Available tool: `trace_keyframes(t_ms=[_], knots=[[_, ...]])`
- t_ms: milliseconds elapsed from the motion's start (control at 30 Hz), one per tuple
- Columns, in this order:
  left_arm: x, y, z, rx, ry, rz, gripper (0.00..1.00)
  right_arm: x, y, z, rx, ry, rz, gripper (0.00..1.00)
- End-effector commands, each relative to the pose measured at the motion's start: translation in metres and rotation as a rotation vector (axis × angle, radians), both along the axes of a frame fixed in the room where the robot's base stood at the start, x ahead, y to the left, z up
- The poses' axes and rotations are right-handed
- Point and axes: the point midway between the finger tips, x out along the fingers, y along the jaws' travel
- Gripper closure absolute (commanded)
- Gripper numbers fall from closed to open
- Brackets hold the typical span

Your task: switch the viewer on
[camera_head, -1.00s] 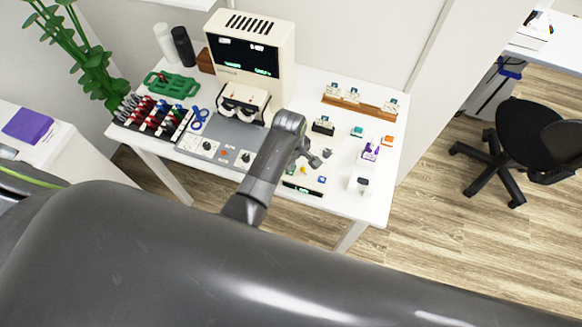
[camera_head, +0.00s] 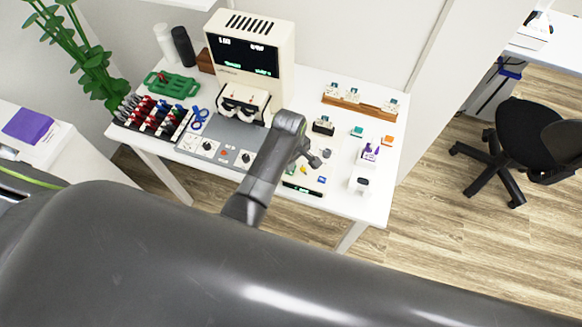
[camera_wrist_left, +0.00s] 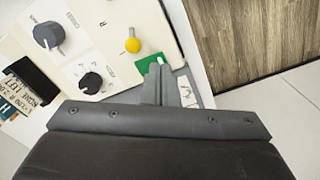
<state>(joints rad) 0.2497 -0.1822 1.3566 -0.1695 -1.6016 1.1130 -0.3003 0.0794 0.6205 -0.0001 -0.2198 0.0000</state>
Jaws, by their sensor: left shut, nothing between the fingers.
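The viewer (camera_head: 270,88) is a cream upright machine with a dark display and lit text, at the back of the white table. A lower eyepiece-like part (camera_head: 243,103) stands at its front. A grey control panel (camera_head: 222,143) with dark knobs lies before it. My left gripper (camera_head: 316,161) is shut and empty, over the table's front right part. In the left wrist view its fingers (camera_wrist_left: 158,82) are close to a green patch (camera_wrist_left: 149,65) beside a small yellow ball-topped lever (camera_wrist_left: 133,45). Two black knobs show left of it; contact cannot be told. My right gripper is not in view.
A rack of coloured tools (camera_head: 156,117) and a green tray (camera_head: 171,85) stand left on the table. A wooden strip with small pieces (camera_head: 360,104) and several small items lie right. A black chair (camera_head: 525,130) stands on the floor at right.

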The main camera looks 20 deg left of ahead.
Motion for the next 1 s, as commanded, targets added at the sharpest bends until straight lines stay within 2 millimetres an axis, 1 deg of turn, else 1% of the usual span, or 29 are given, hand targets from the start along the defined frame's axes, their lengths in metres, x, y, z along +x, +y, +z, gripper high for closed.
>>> trace_keyframes(t_ms=[467, 1000], knots=[[0.0000, 0.0000, -0.0003, 0.000, 0.000, 0.000, 1.00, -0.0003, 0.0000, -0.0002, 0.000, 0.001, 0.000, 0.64], [0.0003, 0.0001, -0.0079, -0.001, -0.001, 0.000, 1.00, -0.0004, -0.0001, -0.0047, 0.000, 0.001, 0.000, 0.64]])
